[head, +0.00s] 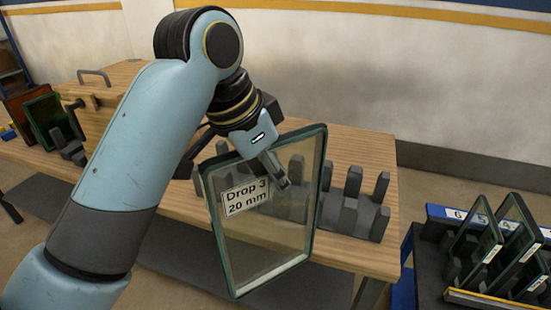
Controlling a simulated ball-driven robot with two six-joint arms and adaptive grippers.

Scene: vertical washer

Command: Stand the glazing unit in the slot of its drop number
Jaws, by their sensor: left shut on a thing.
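The glazing unit (270,235) is a framed clear pane with a label reading "Drop 3 20 mm" (246,196). It hangs upright, slightly tilted, in front of the wooden bench. My left gripper (280,178) is shut on the glazing unit near its upper edge. At the right, a dark slotted rack (430,268) has a blue strip with white number tags (453,213); several panes stand in it. Its tags are too small to read surely, and the held unit is well to the left of it. My right gripper is not in view.
Grey slotted blocks (349,212) stand on the wooden bench (365,150), partly behind the held unit. A wooden box with a handle (110,82) and a green-edged pane (45,115) are at the left. The floor shows between bench and rack.

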